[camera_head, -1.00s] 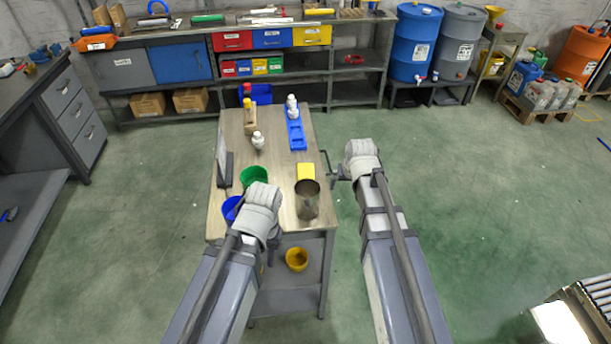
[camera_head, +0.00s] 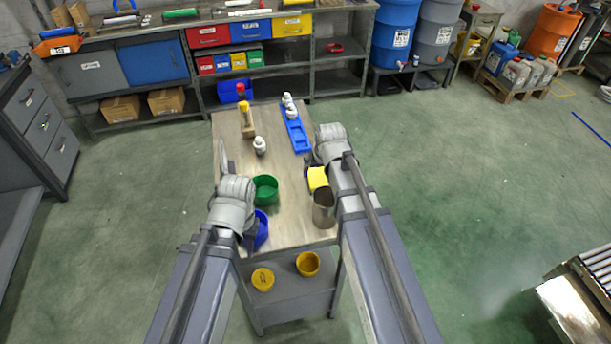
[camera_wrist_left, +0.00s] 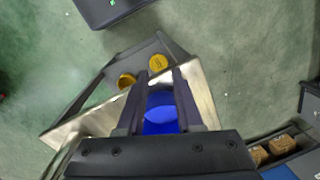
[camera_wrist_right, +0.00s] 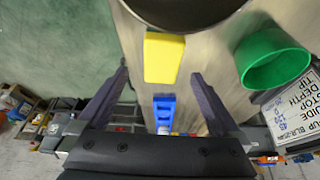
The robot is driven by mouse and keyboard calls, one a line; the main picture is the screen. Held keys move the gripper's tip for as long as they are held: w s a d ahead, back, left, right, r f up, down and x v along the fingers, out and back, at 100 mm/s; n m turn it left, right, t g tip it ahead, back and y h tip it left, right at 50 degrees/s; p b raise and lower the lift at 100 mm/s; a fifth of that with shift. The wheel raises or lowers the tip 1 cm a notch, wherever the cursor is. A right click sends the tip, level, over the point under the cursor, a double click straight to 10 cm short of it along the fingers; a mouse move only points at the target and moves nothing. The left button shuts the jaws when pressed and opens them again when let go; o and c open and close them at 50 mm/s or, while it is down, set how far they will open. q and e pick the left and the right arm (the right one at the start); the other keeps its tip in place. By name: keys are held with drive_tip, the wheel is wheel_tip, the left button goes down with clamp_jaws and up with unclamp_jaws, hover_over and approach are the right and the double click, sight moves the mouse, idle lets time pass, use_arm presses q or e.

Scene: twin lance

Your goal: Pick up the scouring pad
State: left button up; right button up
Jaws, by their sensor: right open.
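The scouring pad, a yellow block (camera_head: 318,179), lies on the workbench (camera_head: 285,215) near its right edge. In the right wrist view the yellow block (camera_wrist_right: 163,57) shows just ahead of the fingertips, roughly centred. My right gripper (camera_wrist_right: 160,76) is open and empty, with its fingers spread wider than the block; it does not visibly touch it. In the head view the right wrist hides part of the block's surroundings. My left gripper (camera_wrist_left: 160,78) is open, near the blue bowl (camera_wrist_left: 160,112) at the front left of the bench.
A metal cylinder (camera_head: 323,212) stands close in front of the block. A green bowl (camera_head: 265,189), blue tray (camera_head: 295,130), white bottles and an upright panel share the bench. Yellow containers (camera_head: 307,263) sit on the lower shelf.

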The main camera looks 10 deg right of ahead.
sight(317, 177)
drive_tip(key=shift+w, duration=0.1)
drive_tip(key=shift+d+f+b, duration=0.1)
drive_tip(key=shift+f+b, duration=0.25)
drive_tip(key=shift+b, duration=0.05)
drive_tip(key=shift+b+x, duration=0.9)
drive_tip(key=shift+x, duration=0.15)
drive_tip(key=shift+w+r, duration=0.1)
drive_tip(key=b+x, duration=0.4)
drive_tip(key=x, duration=0.1)
drive_tip(key=shift+w+a, duration=0.25)
drive_tip(key=shift+w, duration=0.1)
drive_tip(key=shift+r, duration=0.1)
drive_tip(key=shift+f+b, duration=0.2)
drive_tip(key=shift+b, duration=0.2)
drive_tip(key=c, duration=1.3)
drive_tip(key=shift+o, duration=0.2)
